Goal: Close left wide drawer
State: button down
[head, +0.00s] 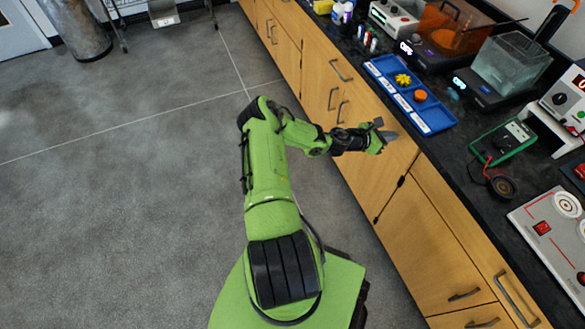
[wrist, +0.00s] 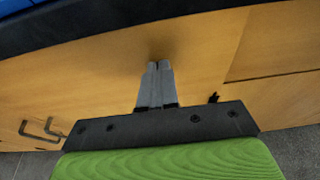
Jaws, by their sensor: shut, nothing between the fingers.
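The left wide drawer (head: 358,88) is a light wooden front under the dark countertop, with a metal bar handle (head: 341,71). In the head view its front looks about flush with the cabinet; I cannot make out any gap. My gripper (head: 389,136) is at the right end of this front, below the counter edge. In the wrist view my gripper (wrist: 159,66) has its two grey fingers together, empty, pointing at the plain wood (wrist: 90,75). The tips are at or very near the wood; I cannot tell whether they touch. My gripper hides part of the front in the head view.
Cabinet doors with handles (head: 333,98) are below the drawer. Another wide drawer (head: 470,235) is to the right, with a handle (head: 514,298). The countertop (head: 455,160) carries a blue tray (head: 437,121), a green meter (head: 502,142) and other devices. The grey floor (head: 130,200) on the left is clear.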

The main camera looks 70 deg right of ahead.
jog(key=shift+s+d+r, duration=0.2)
jog(key=shift+s+d, duration=0.6)
